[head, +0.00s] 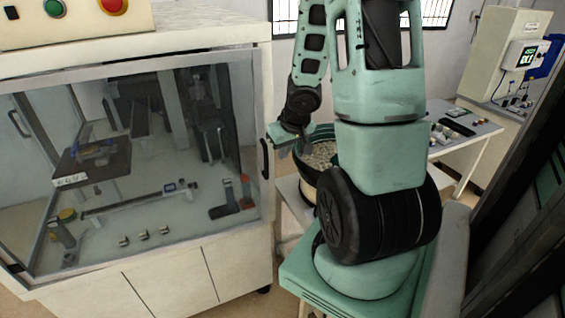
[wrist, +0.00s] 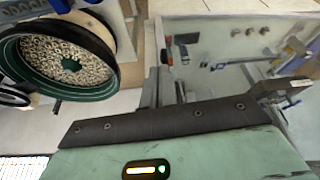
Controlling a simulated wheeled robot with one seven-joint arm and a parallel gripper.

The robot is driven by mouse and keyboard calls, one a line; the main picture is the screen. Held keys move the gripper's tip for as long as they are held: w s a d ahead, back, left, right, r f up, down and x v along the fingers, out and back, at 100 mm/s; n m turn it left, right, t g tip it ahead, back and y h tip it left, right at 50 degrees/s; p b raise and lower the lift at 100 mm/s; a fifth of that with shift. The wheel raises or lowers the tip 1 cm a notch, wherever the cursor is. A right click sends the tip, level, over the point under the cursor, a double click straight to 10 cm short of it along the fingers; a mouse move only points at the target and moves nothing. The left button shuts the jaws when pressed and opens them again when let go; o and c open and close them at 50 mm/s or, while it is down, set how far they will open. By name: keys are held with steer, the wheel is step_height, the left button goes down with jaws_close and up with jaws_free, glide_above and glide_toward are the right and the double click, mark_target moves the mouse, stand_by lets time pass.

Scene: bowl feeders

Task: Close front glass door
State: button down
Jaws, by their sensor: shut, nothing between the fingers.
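The front glass door (head: 150,240) covers the front of the white machine cabinet at left in the head view. It looks nearly in line with the cabinet face, but I cannot tell whether a gap is left. A black handle (head: 264,158) stands at the cabinet's right edge, and another handle (head: 18,124) is at far left. My gripper (head: 279,150) is just right of the right handle, shut and empty. I cannot tell if it touches the handle. In the wrist view the shut fingers (wrist: 161,88) point toward the cabinet's right side.
A bowl feeder (head: 321,154) full of small parts stands behind my arm and shows large in the wrist view (wrist: 65,60). A table (head: 468,135) with parts is at right. A control panel with buttons (head: 55,8) tops the cabinet. Floor shows below the cabinet's right side.

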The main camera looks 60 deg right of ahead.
steer(key=w+d+f+b, duration=0.3)
steer(key=w+f+b, duration=0.2)
steer(key=w+f, duration=0.2)
steer(key=shift+f+b, duration=0.3)
steer(key=shift+f, duration=0.85)
steer(key=shift+d, duration=0.15)
